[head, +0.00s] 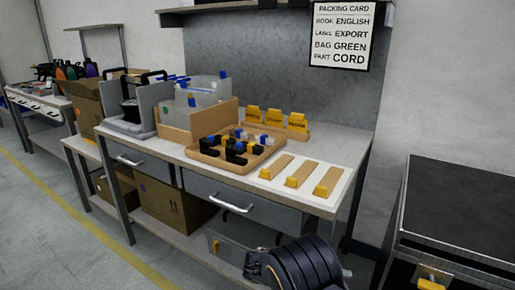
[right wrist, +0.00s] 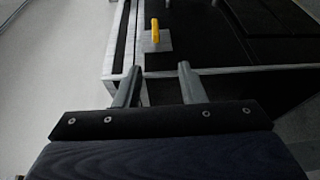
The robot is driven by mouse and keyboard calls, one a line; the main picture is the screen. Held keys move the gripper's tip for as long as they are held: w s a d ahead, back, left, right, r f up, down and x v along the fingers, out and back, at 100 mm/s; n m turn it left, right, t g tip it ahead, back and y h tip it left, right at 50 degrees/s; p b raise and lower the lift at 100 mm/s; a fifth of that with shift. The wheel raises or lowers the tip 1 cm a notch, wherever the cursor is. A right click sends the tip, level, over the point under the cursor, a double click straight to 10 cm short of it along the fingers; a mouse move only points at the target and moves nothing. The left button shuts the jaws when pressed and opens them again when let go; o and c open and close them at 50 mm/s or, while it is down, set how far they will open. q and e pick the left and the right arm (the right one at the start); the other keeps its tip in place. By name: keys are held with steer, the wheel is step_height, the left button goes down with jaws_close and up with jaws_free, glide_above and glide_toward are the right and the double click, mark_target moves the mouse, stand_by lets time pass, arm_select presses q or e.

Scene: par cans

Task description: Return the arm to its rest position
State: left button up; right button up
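My right arm shows at the bottom middle of the head view, low in front of the workbench (head: 335,200). In the right wrist view my right gripper (right wrist: 158,82) has its two fingers apart, with nothing between them. Past the fingertips is a dark cabinet with a pale edge and a yellow handle (right wrist: 155,31). My left gripper is not in view.
The bench holds a wooden tray (head: 213,157) of small blue, black and white parts, a white board (head: 343,187) with three wood-and-yellow pieces, and bins. A packing card (head: 342,34) hangs above. A dark cabinet (head: 465,205) stands right. Floor (head: 35,235) is clear at left.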

steer(key=s+d+r+g+y, duration=0.1)
steer(key=s+d+r+y, duration=0.1)
steer(key=s+d+y, duration=0.75)
steer(key=s+a+r+t+y, duration=0.3)
steer(key=s+a+t+y, duration=0.15)
steer(key=s+y, duration=0.2)
steer(key=s+a+r+t+y, duration=0.2)
steer(key=s+a+t+y, duration=0.3)
steer(key=s, duration=0.3)
step_height(320, 180, up, 25)
steer(key=p, duration=2.5)
steer(key=shift+d, duration=0.4)
steer(key=shift+t, duration=0.25)
